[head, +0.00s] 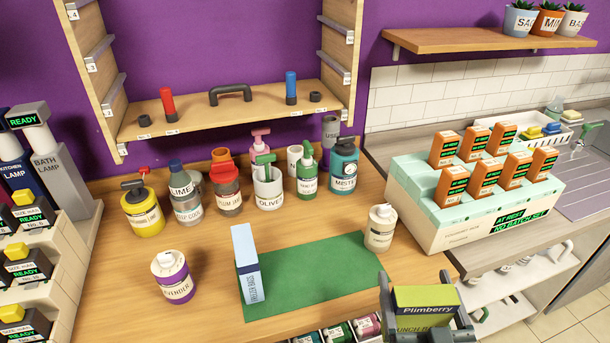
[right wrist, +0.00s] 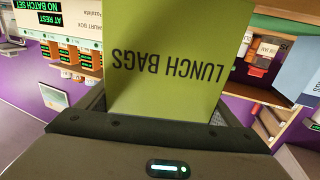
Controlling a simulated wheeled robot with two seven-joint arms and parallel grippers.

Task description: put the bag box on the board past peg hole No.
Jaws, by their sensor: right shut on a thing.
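The lime-green lunch bags box (head: 425,301), marked Plimberry, is at the bottom right of the head view. My right gripper (head: 416,288) is shut on it, with a finger at each side. In the right wrist view the box (right wrist: 165,60) fills the middle, its lettering upside down. A pale blue box marked freezer bags (head: 246,264) stands upright on the left part of the green mat (head: 315,268). The wooden board (head: 200,115) at the back holds a red peg, a black handle and a blue peg; its small hole labels are too small to read surely. My left gripper is out of view.
Several bottles and jars line the counter below the board. A lavender jar (head: 172,278) stands left of the mat, and a cream jar (head: 381,228) by its right end. A crate (head: 480,225) with orange boxes stands at right. Most of the mat is clear.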

